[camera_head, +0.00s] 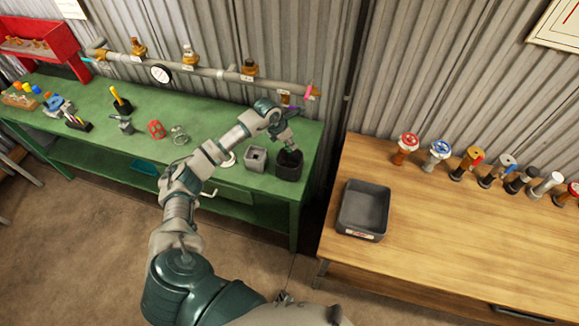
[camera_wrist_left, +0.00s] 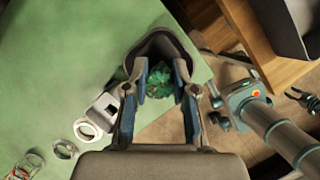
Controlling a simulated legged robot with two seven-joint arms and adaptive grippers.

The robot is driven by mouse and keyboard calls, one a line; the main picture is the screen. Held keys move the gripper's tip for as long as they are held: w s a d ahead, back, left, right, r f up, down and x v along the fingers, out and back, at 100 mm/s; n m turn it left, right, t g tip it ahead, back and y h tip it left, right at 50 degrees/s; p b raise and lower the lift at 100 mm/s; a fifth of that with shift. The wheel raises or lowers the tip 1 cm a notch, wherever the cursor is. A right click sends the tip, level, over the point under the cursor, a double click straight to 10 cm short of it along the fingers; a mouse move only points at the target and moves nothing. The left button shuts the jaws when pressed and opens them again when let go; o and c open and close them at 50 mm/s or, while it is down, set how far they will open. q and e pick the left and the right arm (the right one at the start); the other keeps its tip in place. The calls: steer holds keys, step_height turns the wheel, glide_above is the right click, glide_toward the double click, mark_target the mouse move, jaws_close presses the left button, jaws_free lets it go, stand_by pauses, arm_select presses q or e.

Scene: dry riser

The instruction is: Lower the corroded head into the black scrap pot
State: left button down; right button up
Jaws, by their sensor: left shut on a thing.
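The black scrap pot (camera_head: 289,172) stands at the right end of the green bench. My left gripper (camera_head: 289,151) points down at its mouth. In the left wrist view, the gripper (camera_wrist_left: 163,78) is shut on the green, crusted corroded head (camera_wrist_left: 161,84). The dark pot rim (camera_wrist_left: 160,38) shows around and beyond the head there; I cannot tell how deep the head is.
A grey square block (camera_head: 256,158) stands just left of the pot. A pipe with valves (camera_head: 200,70) runs along the wall behind. The wooden table (camera_head: 430,240) on the right holds a dark tray (camera_head: 364,209) and several valve heads, across a gap from the bench.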

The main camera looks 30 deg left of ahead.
mark_target(288, 151)
arm_select(q)
steer(key=shift+f, duration=0.15)
steer(key=shift+f+b, duration=2.45)
steer(key=shift+f, duration=0.95)
steer(key=shift+f+b, duration=0.5)
steer(key=shift+f, duration=0.3)
steer(key=shift+f+b, duration=1.65)
steer(key=shift+f, duration=0.85)
steer(key=c, duration=0.9)
jaws_free()
steer(key=shift+o, duration=0.2)
step_height(288, 151, up, 10)
steer(key=shift+f, duration=0.1)
